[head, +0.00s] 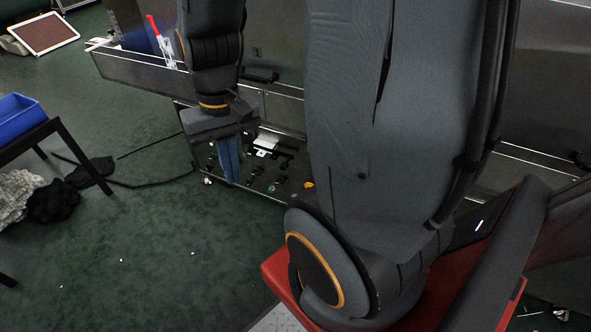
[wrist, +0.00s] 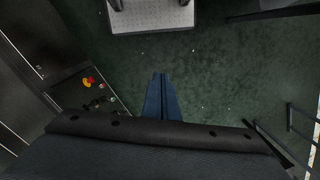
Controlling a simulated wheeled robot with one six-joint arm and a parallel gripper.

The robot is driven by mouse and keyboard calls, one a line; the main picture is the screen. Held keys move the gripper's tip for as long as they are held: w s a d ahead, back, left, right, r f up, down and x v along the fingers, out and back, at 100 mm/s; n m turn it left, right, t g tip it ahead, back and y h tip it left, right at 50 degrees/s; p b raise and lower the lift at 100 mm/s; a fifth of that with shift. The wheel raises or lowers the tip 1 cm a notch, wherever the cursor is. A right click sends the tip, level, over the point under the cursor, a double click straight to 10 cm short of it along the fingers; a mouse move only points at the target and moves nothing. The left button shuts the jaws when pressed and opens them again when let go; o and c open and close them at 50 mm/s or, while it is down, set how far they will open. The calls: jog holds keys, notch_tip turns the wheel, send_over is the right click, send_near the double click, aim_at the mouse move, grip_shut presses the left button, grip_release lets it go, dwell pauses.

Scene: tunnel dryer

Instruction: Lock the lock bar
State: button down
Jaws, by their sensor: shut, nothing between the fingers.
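My gripper (head: 230,178) points down in front of the dryer's metal side in the head view. Its two blue fingers are shut and empty; they also show in the wrist view (wrist: 161,88), over the green floor. I cannot tell for sure which part is the lock bar. A dark handle-like piece (head: 260,78) sits on the steel front to the right of my wrist. A red lever with a white bracket (head: 160,40) stands at the upper left, behind the steel ledge. The gripper appears apart from both. My arm hides much of the dryer front.
A low panel (head: 262,165) with dark fittings and a white piece lies beside the gripper; a red-and-yellow knob (wrist: 89,83) shows in the wrist view. A blue bin (head: 18,118) on a black-legged table stands at left, near crumpled cloth (head: 52,203). Floor between is mostly open.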

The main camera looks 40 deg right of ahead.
jog(key=w+d+f+m+t+y+b, duration=0.25)
jog(key=d+f+m+b, duration=0.25)
jog(key=d+f+m, duration=0.4)
jog(key=w+d+f+m+t+y+b, duration=0.1)
jog(key=w+d+f+m+y+b, duration=0.25)
jog(key=d+f+m, duration=0.55)
jog(key=s+d+f+m+t+h+b, duration=0.1)
jog(key=d+f+m+t+b, duration=0.1)
jog(key=d+f+m, duration=0.3)
jog(key=s+d+f+m+t+h+b, duration=0.1)
jog(key=d+f+m+t+h+b, duration=0.1)
jog(key=d, duration=1)
notch_tip(320, 180, down, 3)
jog(key=m+t+b, duration=0.1)
jog(key=m+t, duration=0.1)
jog(key=m, duration=0.2)
jog(key=shift+d+b, duration=0.3)
jog(key=shift+d, duration=0.05)
jog(key=w+a+f+b, duration=0.1)
jog(key=w+a+f, duration=0.1)
jog(key=w, duration=0.3)
jog(key=w+a+f, duration=0.2)
jog(key=w+f, duration=0.1)
jog(key=w, duration=0.2)
jog(key=shift+w+f+b, duration=0.35)
jog(key=shift+f+b, duration=0.05)
jog(key=shift+w, duration=0.1)
